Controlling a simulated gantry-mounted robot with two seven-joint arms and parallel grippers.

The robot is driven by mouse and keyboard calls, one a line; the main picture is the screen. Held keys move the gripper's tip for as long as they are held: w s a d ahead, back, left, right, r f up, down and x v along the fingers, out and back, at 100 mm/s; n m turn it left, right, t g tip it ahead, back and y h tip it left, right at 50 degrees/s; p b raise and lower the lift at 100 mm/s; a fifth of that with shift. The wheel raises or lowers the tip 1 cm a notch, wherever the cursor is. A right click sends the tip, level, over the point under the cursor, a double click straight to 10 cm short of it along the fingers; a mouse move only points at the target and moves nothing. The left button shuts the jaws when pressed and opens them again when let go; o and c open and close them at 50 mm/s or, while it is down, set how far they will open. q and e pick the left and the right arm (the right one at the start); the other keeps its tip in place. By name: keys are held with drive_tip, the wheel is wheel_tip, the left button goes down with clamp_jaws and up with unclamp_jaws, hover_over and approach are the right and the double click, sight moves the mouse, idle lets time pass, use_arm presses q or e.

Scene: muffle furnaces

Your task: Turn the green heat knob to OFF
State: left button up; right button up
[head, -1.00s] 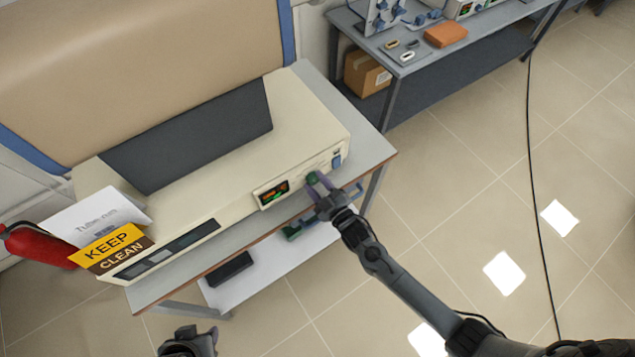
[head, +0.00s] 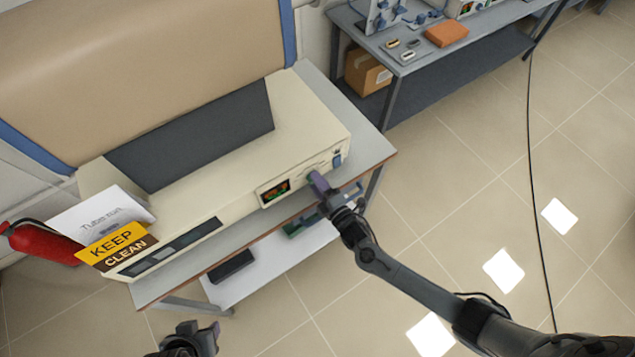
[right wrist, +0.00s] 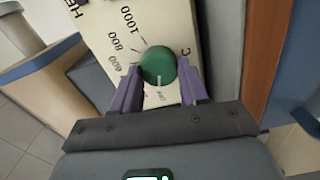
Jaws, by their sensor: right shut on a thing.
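The green heat knob (right wrist: 158,66) is on the cream front panel of the furnace (head: 300,125). In the right wrist view its pale mark points down, towards small print I cannot read clearly. The numbers 600, 800 and 1000 are printed around its upper left. My right gripper (right wrist: 160,72) is shut on the knob, with one purple finger on each side. In the head view the right gripper (head: 318,181) is at the panel and hides the knob. My left gripper (head: 203,333) is low in the head view, away from the furnace; its jaw opening is unclear.
A lit display (head: 275,190) is left of the knob and a blue switch (head: 337,159) is right of it. A yellow KEEP CLEAN sign (head: 115,247) and a red extinguisher (head: 40,243) are at the left. Open floor lies to the right.

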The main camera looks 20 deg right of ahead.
drive_tip(key=shift+n, duration=0.4)
drive_tip(key=o, duration=1.1)
drive_tip(key=shift+c, duration=0.2)
drive_tip(key=v, duration=1)
drive_tip(key=shift+s, duration=0.4)
drive_tip(key=shift+d, duration=0.1)
